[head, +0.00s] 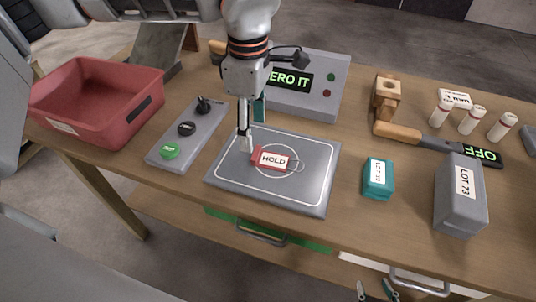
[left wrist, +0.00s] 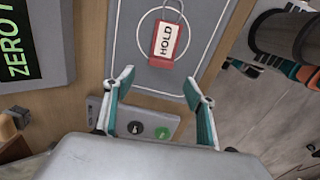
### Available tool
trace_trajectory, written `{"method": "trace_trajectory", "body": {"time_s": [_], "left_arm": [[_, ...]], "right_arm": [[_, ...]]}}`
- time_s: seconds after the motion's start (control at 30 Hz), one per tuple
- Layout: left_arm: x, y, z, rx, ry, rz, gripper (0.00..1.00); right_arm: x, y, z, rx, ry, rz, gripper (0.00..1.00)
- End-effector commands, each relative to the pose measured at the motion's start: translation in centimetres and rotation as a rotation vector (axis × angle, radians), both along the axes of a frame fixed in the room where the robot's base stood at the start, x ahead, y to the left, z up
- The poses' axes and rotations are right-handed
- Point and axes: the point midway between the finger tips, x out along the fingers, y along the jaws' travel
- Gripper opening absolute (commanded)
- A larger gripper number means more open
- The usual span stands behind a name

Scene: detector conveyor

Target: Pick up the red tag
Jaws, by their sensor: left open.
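The red tag (head: 272,159) has a white label reading HOLD and a thin wire loop at its right end. It lies flat on the grey pad (head: 232,170), inside a printed circle. My left gripper (head: 252,128) points down at the tag's left end, open, with nothing between its fingers. In the left wrist view, the tag (left wrist: 167,42) is just beyond the open fingertips (left wrist: 160,82), roughly centred between them. My right gripper (head: 374,284) shows only its fingertips at the head view's bottom edge; they are apart and empty.
A red bin (head: 100,100) and a button panel (head: 187,130) are to the left. A grey display box (head: 318,80) stands behind the pad. A teal block (head: 378,178), a grey LOT 73 block (head: 460,200), a handheld wand (head: 440,142) and white tubes (head: 471,120) are to the right.

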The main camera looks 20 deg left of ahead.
Motion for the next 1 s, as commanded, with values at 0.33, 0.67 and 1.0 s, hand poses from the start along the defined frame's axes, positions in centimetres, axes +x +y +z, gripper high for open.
{"method": "trace_trajectory", "body": {"time_s": [0.33, 0.67, 1.0], "left_arm": [[-0.2, 0.0, -3.4, -0.002, 0.005, -0.001, 0.56], [-0.1, 0.0, -6.8, -0.003, 0.002, -0.001, 0.56], [-0.1, 0.0, -6.7, -0.003, 0.002, -0.001, 0.21]], "right_arm": [[-0.2, -0.4, -0.6, -0.009, 0.006, -0.002, 0.4], [-0.3, -0.4, -0.9, -0.013, 0.01, -0.001, 0.4], [-0.2, -0.4, -0.7, -0.01, 0.007, -0.001, 0.4]]}}
